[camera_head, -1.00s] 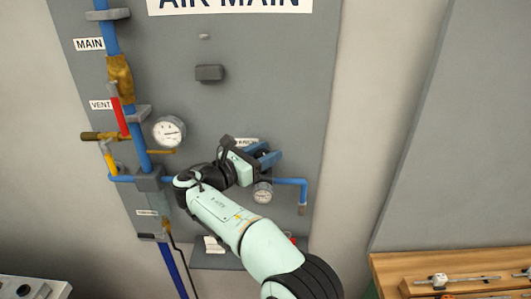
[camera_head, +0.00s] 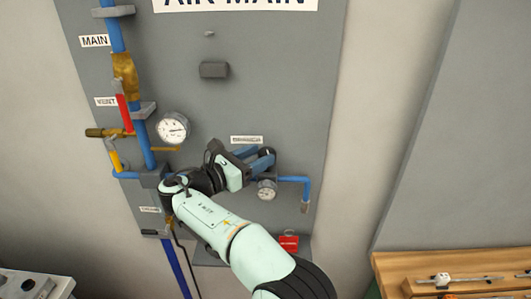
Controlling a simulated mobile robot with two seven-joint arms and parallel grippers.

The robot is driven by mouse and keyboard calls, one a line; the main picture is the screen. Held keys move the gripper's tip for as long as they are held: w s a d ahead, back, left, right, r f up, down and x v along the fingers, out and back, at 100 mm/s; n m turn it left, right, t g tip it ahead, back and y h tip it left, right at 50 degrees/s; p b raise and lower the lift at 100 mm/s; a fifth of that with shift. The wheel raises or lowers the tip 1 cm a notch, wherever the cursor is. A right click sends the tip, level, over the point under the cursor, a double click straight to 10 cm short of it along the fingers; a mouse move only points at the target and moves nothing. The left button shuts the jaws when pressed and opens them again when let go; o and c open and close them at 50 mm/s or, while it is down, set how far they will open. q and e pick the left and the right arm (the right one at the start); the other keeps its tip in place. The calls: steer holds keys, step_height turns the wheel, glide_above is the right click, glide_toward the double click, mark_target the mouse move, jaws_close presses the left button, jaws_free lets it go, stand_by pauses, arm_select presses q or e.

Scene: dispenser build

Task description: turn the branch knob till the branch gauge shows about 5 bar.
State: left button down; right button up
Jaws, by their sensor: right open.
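The branch gauge (camera_head: 267,190) is a small round white dial on the lower right of the grey panel, beside a short blue pipe. Its needle is too small to read. My right gripper (camera_head: 264,156) is just above it, with open blue-grey fingers at a dark round part that looks like the branch knob (camera_head: 268,153). The gripper hides much of the knob, and I cannot tell whether the fingers touch it. My left gripper is not in view.
A grey block (camera_head: 214,69) juts from the panel. A wooden bench (camera_head: 390,268) stands at lower right.

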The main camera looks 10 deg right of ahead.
steer(key=v, duration=1)
steer(key=shift+s+f, duration=0.1)
steer(key=shift+s, duration=0.05)
